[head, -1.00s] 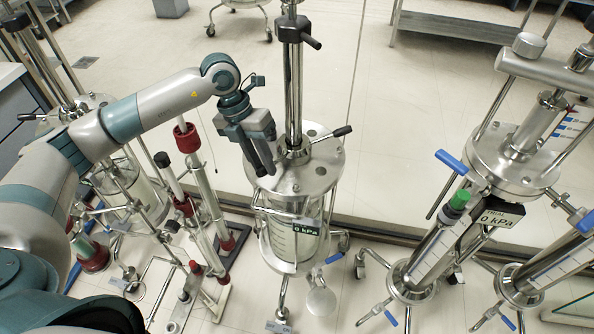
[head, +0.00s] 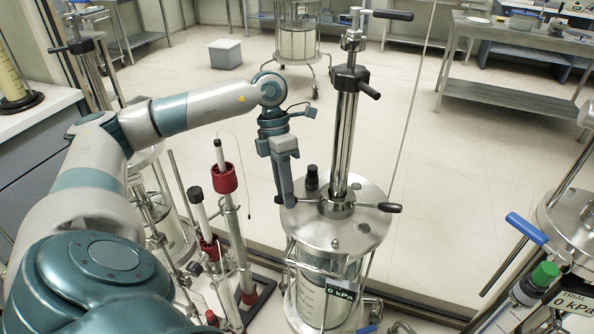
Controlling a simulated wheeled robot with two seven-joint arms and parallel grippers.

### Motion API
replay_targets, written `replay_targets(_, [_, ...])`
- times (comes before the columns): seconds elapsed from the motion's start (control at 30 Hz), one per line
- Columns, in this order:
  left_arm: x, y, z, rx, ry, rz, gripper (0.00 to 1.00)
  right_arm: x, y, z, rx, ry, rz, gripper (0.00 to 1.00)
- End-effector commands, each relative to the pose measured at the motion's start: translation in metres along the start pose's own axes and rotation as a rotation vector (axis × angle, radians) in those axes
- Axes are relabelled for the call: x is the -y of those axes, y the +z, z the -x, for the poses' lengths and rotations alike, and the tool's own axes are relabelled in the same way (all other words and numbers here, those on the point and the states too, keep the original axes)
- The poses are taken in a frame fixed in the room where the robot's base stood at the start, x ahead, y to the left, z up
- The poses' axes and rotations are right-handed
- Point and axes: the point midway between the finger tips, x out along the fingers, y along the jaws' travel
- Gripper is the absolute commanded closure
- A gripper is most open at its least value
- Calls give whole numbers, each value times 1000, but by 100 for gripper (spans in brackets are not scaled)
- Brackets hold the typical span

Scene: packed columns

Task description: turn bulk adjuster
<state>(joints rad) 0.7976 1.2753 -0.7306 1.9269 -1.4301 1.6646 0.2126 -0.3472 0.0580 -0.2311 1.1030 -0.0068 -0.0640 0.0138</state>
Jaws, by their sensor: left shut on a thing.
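A steel column with a flat round metal lid (head: 345,236) and a clear graduated cylinder (head: 318,300) stands in the middle of the head view. A collar (head: 337,206) surrounds the shaft above the lid. A handle with a black grip (head: 389,207) sticks out from the collar to the right. My left gripper (head: 288,200) points down at the lid's left edge, opposite that grip. It is shut on what looks like the handle's left end, which its fingers mostly hide. My right gripper is not in view.
A black knob (head: 312,178) stands on the lid close to my left gripper. A thin glass column with a red collar (head: 223,178) stands to the left. Another steel column with a blue lever (head: 527,228) is at right. Open floor lies behind.

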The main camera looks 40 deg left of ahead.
Motion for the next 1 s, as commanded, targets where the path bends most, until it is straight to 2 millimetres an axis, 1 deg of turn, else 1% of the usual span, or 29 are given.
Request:
replay_targets(0.33, [-1, 0, 1, 4, 1, 1, 100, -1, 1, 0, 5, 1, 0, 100])
replay_targets(0.37, [-1, 0, 1, 4, 1, 1, 72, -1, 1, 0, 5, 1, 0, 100])
replay_targets(0.4, [-1, 0, 1, 3, 1, 1, 62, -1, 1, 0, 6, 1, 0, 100])
replay_targets(0.43, [-1, 0, 1, 3, 1, 1, 61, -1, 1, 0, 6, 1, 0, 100])
replay_targets(0.77, [0, 0, 1, 1, 0, 0, 61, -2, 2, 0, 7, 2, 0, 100])
replay_targets(0.87, [-1, 0, 4, 1, 0, 1, 61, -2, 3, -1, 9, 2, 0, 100])
replay_targets(1.0, [-1, 1, 15, 4, 2, 1, 61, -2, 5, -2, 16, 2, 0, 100])
